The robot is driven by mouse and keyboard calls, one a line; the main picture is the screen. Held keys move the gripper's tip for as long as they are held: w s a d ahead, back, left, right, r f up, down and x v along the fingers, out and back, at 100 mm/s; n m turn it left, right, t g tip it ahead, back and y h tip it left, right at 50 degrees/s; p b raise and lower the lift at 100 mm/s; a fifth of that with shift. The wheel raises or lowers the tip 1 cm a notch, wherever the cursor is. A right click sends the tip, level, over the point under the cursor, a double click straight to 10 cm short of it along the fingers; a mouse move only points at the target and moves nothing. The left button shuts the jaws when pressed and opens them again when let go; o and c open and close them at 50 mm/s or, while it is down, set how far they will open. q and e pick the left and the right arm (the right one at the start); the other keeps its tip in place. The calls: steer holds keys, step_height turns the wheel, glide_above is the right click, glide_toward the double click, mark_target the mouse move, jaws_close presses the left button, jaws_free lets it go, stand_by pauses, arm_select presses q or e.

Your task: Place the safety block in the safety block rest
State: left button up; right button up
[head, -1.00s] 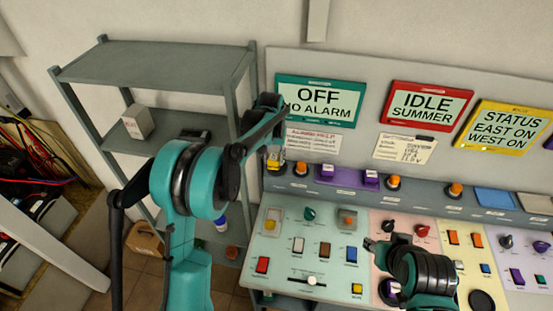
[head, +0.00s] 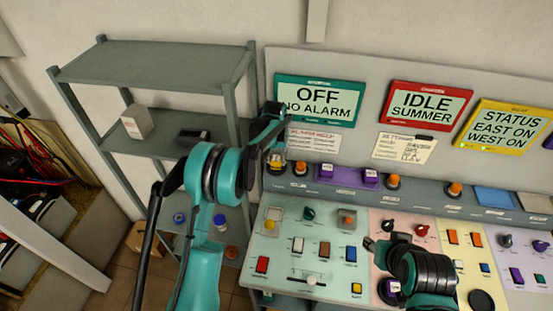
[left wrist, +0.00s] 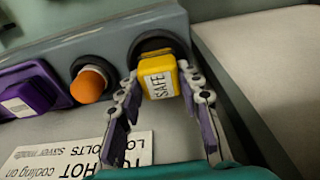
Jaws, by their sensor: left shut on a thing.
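The safety block is yellow with a white SAFE label and shows in the left wrist view (left wrist: 158,78); it is small in the head view (head: 276,167). My left gripper (left wrist: 157,97) is shut on it, one finger on each side. A dark round seat (left wrist: 152,43), which looks like the safety block rest, lies right behind the block at the end of the grey ledge. The block covers part of it, so I cannot tell whether the block is seated. My right gripper (head: 385,262) is over the lower panel; its fingers are unclear.
Along the ledge beside the block are an orange button (head: 301,168) and a purple holder (head: 345,176) with two purple blocks. The sloped panel (head: 270,284) below carries many switches. A grey shelf (head: 160,68) stands left, behind my left arm.

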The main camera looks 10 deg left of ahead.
mark_target(276, 161)
arm_select(q)
steer(key=shift+s, duration=0.1)
steer(key=o, duration=0.7)
steer(key=shift+f, duration=0.15)
steer(key=o, duration=0.5)
steer(key=shift+c, duration=0.2)
steer(key=shift+r, duration=0.5)
step_height(276, 161, up, 11)
steer(key=s, duration=0.1)
steer(key=shift+s+r+p, duration=0.2)
steer(key=shift+s+p, duration=0.05)
steer(key=shift+p, duration=0.1)
